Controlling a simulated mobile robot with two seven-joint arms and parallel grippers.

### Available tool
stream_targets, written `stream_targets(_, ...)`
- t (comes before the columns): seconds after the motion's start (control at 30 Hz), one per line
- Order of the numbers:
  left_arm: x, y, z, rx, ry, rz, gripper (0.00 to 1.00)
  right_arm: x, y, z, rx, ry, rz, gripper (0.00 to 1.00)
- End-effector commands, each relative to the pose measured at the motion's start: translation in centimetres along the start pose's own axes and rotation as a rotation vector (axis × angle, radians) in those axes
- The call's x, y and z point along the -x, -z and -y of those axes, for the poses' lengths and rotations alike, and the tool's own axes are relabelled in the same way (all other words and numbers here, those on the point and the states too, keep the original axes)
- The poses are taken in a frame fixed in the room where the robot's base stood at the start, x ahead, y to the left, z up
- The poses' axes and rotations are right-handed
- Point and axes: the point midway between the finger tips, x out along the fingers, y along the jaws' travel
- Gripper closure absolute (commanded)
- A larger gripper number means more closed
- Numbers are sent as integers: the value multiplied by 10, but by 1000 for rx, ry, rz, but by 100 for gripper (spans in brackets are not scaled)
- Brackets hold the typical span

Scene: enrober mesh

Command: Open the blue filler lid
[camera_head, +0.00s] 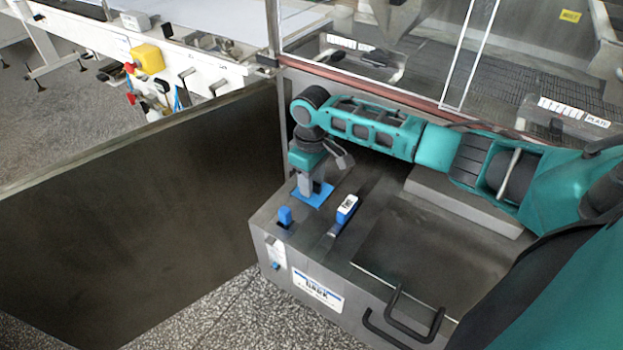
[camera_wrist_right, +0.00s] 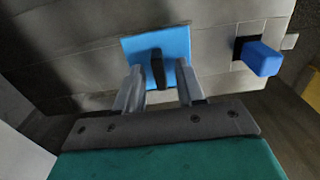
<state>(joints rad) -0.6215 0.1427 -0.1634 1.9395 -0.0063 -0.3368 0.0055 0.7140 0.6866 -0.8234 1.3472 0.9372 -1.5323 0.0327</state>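The blue filler lid (camera_head: 325,192) is a flat blue square on top of the grey steel machine box, partly hidden by my gripper in the head view. In the right wrist view the lid (camera_wrist_right: 133,50) lies flat and looks closed, with a black upright handle (camera_wrist_right: 156,65) at its middle. My right gripper (camera_head: 308,190) points down over the lid. In the right wrist view my right gripper (camera_wrist_right: 158,70) is open, with one finger on each side of the handle and visible gaps between. My left gripper is not in view.
A blue knob (camera_head: 285,215) stands beside the lid. A blue-and-white handled part (camera_head: 346,208) lies on the other side. Black bar handles (camera_head: 405,315) stick out at the box's front. A clear-panelled machine (camera_head: 420,60) stands behind, and a dark steel panel (camera_head: 150,210) at left.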

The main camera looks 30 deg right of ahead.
Motion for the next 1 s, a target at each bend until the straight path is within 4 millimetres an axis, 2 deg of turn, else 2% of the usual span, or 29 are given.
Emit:
stream_targets(0.1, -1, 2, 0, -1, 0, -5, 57, 0, 0, 0, 0, 0, 0, 63)
stream_targets(0.5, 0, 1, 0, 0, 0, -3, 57, 0, 0, 0, 0, 0, 0, 100)
stream_targets(1.0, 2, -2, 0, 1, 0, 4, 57, 1, 0, 0, 0, 0, 0, 100)
